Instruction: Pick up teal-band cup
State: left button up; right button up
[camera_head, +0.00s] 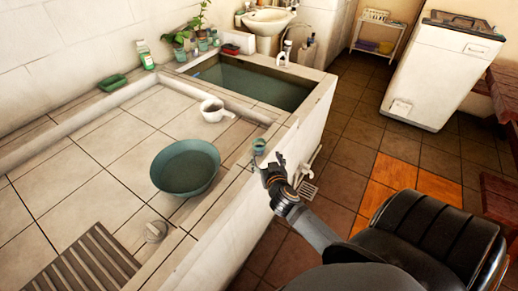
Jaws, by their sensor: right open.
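A small teal-coloured cup (259,146) stands upright on the tiled ledge near the outer edge of the washbasin counter. I take it to be the teal-band cup; it is too small to make out its band clearly. My right gripper (268,162) is just in front of and below the cup in the picture, with its fingers spread and pointing towards it. It is open and appears to hold nothing. I cannot tell whether a finger touches the cup. My left gripper is out of view.
A teal basin (186,168) and a white dipper (212,109) stand on the counter left of the cup. A water-filled tank (250,82) lies behind. A round drain cap (155,231) and a slatted board (88,262) are near the front.

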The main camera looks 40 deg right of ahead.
aim_at(260, 148)
jog(key=x, duration=0.5)
jog(key=shift+w+b, duration=0.15)
jog(key=shift+b, duration=0.15)
jog(key=x, duration=0.3)
jog(key=b+x, duration=0.1)
jog(key=shift+w+a+f, duration=0.15)
jog(key=shift+a+f, duration=0.05)
jog(key=shift+f, duration=0.2)
jog(key=shift+w+d+f, duration=0.15)
jog(key=shift+w, duration=0.25)
jog(key=shift+s, duration=0.15)
jog(key=shift+c, duration=0.4)
jog(key=c, duration=1.3)
jog(key=shift+r, duration=0.6)
notch_tip(260, 148, up, 3)
jog(key=shift+s+p, duration=0.1)
jog(key=shift+p, duration=0.8)
jog(key=s+r+p, duration=0.1)
jog(key=s+r, duration=0.2)
jog(key=s, duration=0.1)
jog(key=s+r+p, duration=0.1)
jog(key=s+r, duration=0.2)
jog(key=s, duration=0.2)
jog(key=s+d+r+p, duration=0.1)
jog(key=s+r, duration=0.2)
jog(key=s, duration=0.1)
jog(key=shift+s+p, duration=0.35)
